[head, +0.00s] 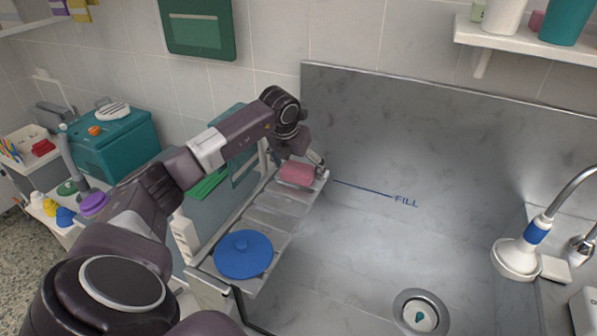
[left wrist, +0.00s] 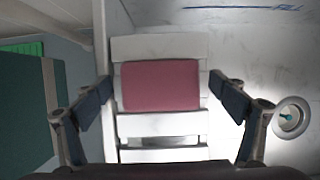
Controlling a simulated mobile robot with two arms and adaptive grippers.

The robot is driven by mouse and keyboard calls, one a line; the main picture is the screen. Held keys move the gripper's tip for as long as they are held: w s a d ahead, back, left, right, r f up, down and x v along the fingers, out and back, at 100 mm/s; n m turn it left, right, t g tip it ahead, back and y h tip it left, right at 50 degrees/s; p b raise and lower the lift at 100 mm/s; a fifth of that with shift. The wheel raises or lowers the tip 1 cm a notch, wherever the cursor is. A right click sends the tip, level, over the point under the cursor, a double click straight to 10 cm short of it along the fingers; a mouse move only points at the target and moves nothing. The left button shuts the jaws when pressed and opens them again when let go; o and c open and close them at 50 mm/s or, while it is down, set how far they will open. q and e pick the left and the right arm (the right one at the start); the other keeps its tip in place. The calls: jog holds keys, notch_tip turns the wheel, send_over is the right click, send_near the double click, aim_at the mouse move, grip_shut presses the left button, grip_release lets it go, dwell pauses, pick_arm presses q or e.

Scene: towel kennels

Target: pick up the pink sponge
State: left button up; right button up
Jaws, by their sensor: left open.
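The pink sponge (head: 297,173) lies at the far end of a slatted rack along the left side of the metal tub. In the left wrist view the sponge (left wrist: 160,85) lies flat across the pale slats. My left gripper (head: 305,158) is over that end of the rack, close to the sponge. In the left wrist view my left gripper (left wrist: 160,90) is open, one finger on each side of the sponge, with gaps between. My right gripper is not in view.
A blue round lid (head: 243,254) lies on the near end of the slatted rack (head: 268,213). The metal tub (head: 350,240) has a drain (head: 420,314) and a shower head (head: 515,258) at right. A teal box (head: 115,140) stands at left.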

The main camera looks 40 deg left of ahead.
aim_at(298, 167)
pick_arm(q)
jog(key=c, duration=1.1)
jog(key=shift+r, duration=0.2)
notch_tip(298, 167, up, 20)
jog(key=shift+f+b, duration=0.15)
jog(key=shift+b, duration=0.15)
